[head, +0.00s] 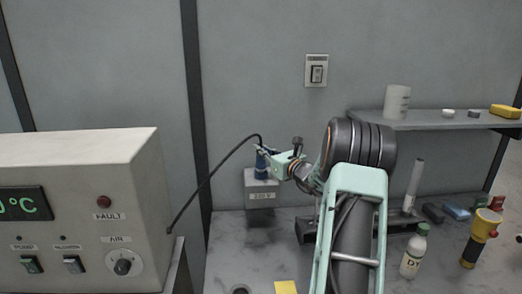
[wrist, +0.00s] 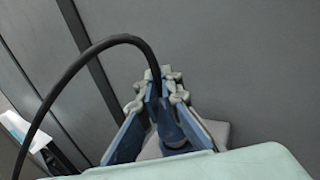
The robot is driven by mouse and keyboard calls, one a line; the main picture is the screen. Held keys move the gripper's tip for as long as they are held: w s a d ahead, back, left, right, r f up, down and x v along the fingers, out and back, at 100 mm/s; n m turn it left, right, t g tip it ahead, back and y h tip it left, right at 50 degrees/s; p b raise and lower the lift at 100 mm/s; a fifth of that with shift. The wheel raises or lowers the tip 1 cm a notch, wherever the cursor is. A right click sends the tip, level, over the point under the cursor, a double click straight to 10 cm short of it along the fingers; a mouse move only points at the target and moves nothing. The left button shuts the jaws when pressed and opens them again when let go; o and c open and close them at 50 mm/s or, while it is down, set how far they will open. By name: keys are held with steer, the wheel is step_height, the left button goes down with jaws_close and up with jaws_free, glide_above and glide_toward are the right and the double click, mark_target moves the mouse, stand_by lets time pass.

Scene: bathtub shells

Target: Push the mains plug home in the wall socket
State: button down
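The blue mains plug (head: 261,170) stands upright over the top of the grey wall socket box (head: 262,197), which is marked 220 V. In the head view its lower end meets the top of the box; how deep it sits I cannot tell. My gripper (head: 264,152) reaches in from the right at the plug's upper end. In the wrist view my gripper's fingers (wrist: 160,84) close in on both sides of the plug (wrist: 168,126), near where the black cable leaves it. The socket box (wrist: 215,134) is mostly hidden there behind the plug and fingers.
The black cable (head: 215,172) arches left to a control console (head: 90,200). A wall switch (head: 316,71) is above. A shelf (head: 440,121) holds a white cup (head: 397,102). A bottle (head: 413,252) and a yellow torch (head: 482,238) stand at right on the worktop.

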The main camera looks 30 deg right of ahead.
steer(key=shift+f+b, duration=0.45)
steer(key=shift+f, duration=0.1)
steer(key=shift+f, duration=0.4)
steer(key=c, duration=2.1)
jaws_free()
steer(key=shift+s, duration=0.1)
steer(key=s, duration=0.8)
steer(key=s+d, duration=0.1)
steer(key=s, duration=0.3)
steer(key=shift+w, duration=0.1)
